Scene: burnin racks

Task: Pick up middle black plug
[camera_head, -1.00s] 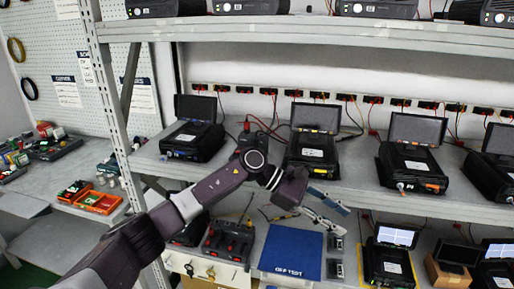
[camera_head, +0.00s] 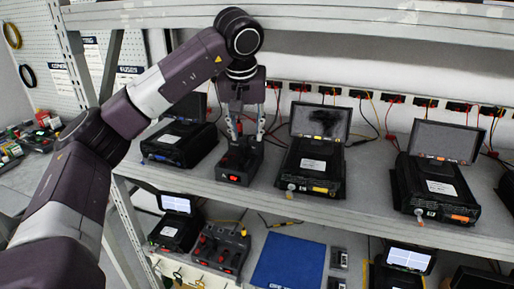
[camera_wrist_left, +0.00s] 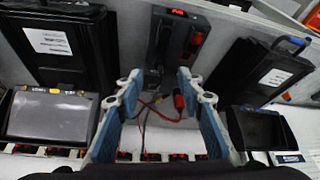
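A small dark power box (camera_head: 236,171) with a red switch stands on the middle shelf between two black testers. My left gripper (camera_head: 247,137) points down over the back of this box, its fingers apart. In the left wrist view the blue-padded fingers of the gripper (camera_wrist_left: 158,84) are spread wide with nothing clamped between them. A dark plug (camera_wrist_left: 153,82) at the end of the power box (camera_wrist_left: 178,48) lies between the fingertips. A red plug (camera_wrist_left: 179,102) with a red wire is close to the finger on the picture's right. My right gripper is not in view.
Black testers (camera_head: 180,143) and (camera_head: 311,165) flank the power box closely. A row of black-and-red sockets (camera_head: 392,98) with hanging wires lines the back. A blue mat (camera_head: 290,262) lies on the lower shelf.

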